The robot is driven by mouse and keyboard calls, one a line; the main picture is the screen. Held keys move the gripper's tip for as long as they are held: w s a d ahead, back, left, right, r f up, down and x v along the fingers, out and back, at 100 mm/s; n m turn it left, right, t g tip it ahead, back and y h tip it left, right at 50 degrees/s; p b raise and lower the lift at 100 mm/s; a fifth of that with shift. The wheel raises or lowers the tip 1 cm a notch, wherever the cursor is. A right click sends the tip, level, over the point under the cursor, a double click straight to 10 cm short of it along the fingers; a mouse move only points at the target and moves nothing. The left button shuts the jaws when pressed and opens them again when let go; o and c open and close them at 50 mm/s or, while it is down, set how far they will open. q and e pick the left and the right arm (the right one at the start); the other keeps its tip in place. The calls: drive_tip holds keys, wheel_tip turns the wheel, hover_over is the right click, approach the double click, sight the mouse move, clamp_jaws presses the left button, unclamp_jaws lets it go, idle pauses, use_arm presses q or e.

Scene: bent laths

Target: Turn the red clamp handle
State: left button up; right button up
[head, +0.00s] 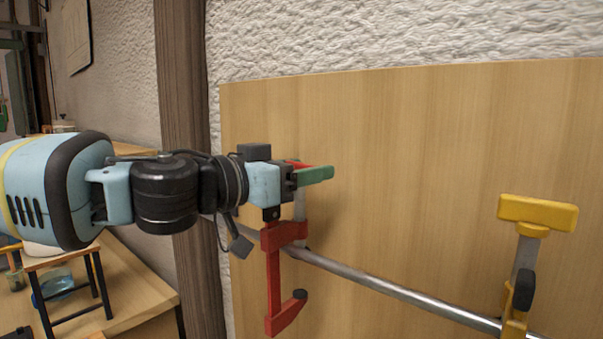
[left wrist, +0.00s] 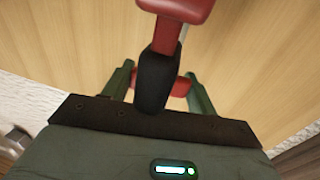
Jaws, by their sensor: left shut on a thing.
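The red clamp (head: 273,275) sits on a metal bar in front of a wooden panel, its red arm hanging down to a foot with a dark knob. The red handle (head: 298,163) at its top is mostly hidden behind a green finger. My left gripper (head: 314,175) is at the handle, shut on it. In the left wrist view the red handle (left wrist: 147,90) lies crosswise between the two green fingers of the left gripper (left wrist: 160,75). A dark part and a red part of the clamp cover some of it. My right gripper is not in view.
A yellow clamp (head: 538,213) stands at the right end of the metal bar (head: 390,288). The pale wooden panel (head: 420,150) fills the right side. A dark wooden post (head: 182,90) rises behind my left arm. A workbench (head: 130,290) with small items is at lower left.

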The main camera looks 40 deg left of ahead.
use_arm(q)
drive_tip(key=shift+w+d+f+n+y+b, duration=0.1)
drive_tip(key=shift+f+n+y+b, duration=0.2)
drive_tip(key=shift+n+y+b, duration=0.45)
drive_tip(key=shift+r+n+t+y, duration=0.1)
drive_tip(key=shift+n+t+y, duration=0.2)
drive_tip(key=shift+y, duration=0.45)
drive_tip(key=o, duration=1)
drive_tip(key=shift+r, duration=0.1)
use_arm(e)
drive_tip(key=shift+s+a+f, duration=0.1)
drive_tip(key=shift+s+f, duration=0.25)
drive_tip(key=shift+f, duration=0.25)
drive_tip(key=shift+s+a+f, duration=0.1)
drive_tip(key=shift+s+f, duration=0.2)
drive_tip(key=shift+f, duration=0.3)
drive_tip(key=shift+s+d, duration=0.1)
use_arm(q)
drive_tip(key=shift+s, duration=0.25)
